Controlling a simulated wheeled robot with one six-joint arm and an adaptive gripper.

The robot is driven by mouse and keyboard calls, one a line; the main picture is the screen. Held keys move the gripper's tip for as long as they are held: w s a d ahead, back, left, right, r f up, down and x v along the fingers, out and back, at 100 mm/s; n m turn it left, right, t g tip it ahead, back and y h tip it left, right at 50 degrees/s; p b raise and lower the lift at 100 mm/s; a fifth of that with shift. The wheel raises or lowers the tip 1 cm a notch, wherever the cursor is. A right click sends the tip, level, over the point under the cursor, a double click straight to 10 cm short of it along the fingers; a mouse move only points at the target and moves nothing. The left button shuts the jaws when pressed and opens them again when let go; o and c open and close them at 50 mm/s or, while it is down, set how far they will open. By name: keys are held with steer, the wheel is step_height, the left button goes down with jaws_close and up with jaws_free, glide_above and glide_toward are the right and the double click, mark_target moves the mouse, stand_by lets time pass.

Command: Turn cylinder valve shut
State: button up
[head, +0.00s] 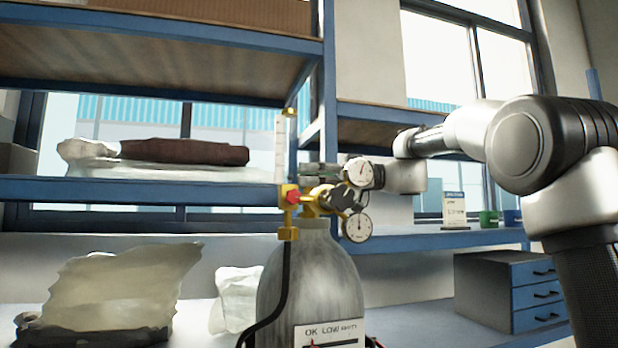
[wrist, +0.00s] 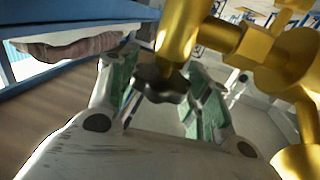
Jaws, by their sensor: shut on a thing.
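The grey gas cylinder (head: 312,280) stands upright in the middle of the head view, with a brass valve and regulator (head: 308,205) on top. Two round white gauges, an upper one (head: 360,171) and a lower one (head: 357,226), face me. In the wrist view, the dark lobed valve knob (wrist: 161,84) sits on a brass stem (wrist: 177,38). My gripper (wrist: 162,76) has one green-padded finger on each side of the knob and is shut on it.
Blue-framed shelves (head: 150,190) hold bagged material (head: 185,152) at left. A cloudy bag (head: 120,287) lies on the lower shelf. A black hose (head: 284,290) runs down the cylinder. A blue drawer unit (head: 535,290) and a small sign (head: 454,208) are at right.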

steer(key=o, duration=1)
steer(key=shift+o, duration=0.2)
steer(key=shift+d, duration=0.1)
steer(key=d, duration=1.2)
steer(key=shift+m, duration=0.3)
